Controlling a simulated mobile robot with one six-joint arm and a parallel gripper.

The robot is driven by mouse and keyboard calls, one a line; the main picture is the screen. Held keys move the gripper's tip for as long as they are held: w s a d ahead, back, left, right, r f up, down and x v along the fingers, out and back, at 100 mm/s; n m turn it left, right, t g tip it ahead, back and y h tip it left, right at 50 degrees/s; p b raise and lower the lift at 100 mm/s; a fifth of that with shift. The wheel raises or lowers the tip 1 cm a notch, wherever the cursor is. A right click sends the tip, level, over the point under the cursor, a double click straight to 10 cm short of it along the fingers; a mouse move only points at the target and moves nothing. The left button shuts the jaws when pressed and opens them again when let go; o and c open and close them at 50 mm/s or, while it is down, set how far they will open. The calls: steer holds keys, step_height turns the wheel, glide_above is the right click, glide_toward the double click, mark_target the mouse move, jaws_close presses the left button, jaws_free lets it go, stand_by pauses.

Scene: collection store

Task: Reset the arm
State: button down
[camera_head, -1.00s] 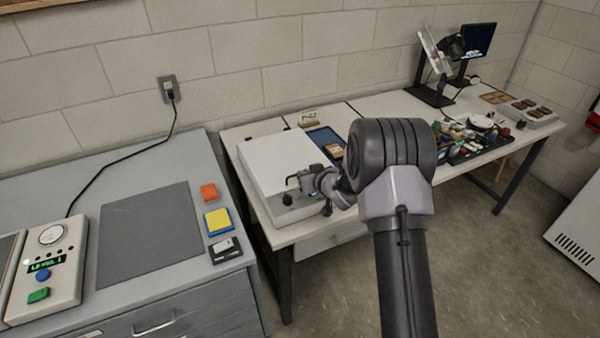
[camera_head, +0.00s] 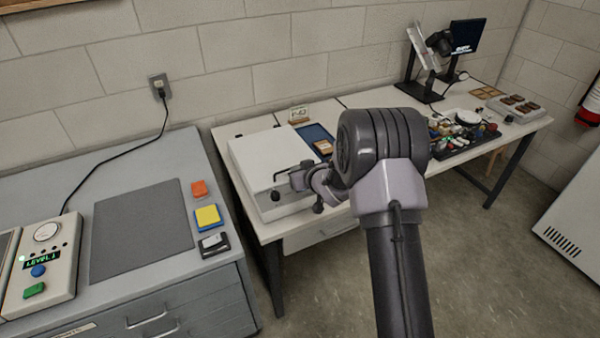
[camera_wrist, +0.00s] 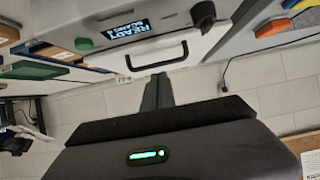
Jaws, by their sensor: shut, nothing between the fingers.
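My arm rises from the bottom of the head view, with its bulky dark elbow in front of the far bench. The forearm points away to the left, and its wrist end is over the front right of a white lidded box (camera_head: 262,152). My gripper (camera_wrist: 157,92) shows in the wrist view as two dark fingers close together, shut and empty. Beyond the fingertips, the wrist view shows a white unit with a handle (camera_wrist: 157,68), a lit display, a green button (camera_wrist: 84,44) and a black knob (camera_wrist: 203,12).
A grey cabinet (camera_head: 130,285) at left bears a dark mat (camera_head: 140,230), orange (camera_head: 199,188) and yellow (camera_head: 207,216) blocks and a control box (camera_head: 50,260). The bench's right side holds a cluttered tray (camera_head: 455,150) and a monitor (camera_head: 467,36).

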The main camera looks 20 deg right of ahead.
steer(key=s+d+f, duration=0.1)
steer(key=s+f, duration=0.4)
steer(key=s, duration=0.2)
steer(key=s+r+m+g+h, duration=0.1)
steer(key=s+r, duration=0.2)
steer(key=r, duration=0.3)
steer(key=s+d+r+m+h, duration=0.1)
steer(key=s+r, duration=0.1)
steer(key=r, duration=0.5)
steer(key=s+r+m+g+h, duration=0.1)
steer(key=s+r+m, duration=0.15)
steer(key=r, duration=0.35)
steer(key=s+a+r+g+y, duration=0.1)
steer(key=s+a+r, duration=0.1)
steer(key=s, duration=0.8)
steer(key=s+a+r+m+g, duration=0.1)
steer(key=s+a+r, duration=0.2)
steer(key=s, duration=0.7)
steer(key=s+a+r+m+g+y, duration=0.1)
steer(key=s+a+r+g, duration=0.1)
steer(key=s+a, duration=0.3)
steer(key=s, duration=0.4)
steer(key=shift+s+a+r+y+p, duration=0.2)
steer(key=shift+s+y+p, duration=0.1)
steer(key=shift+s+p, duration=0.1)
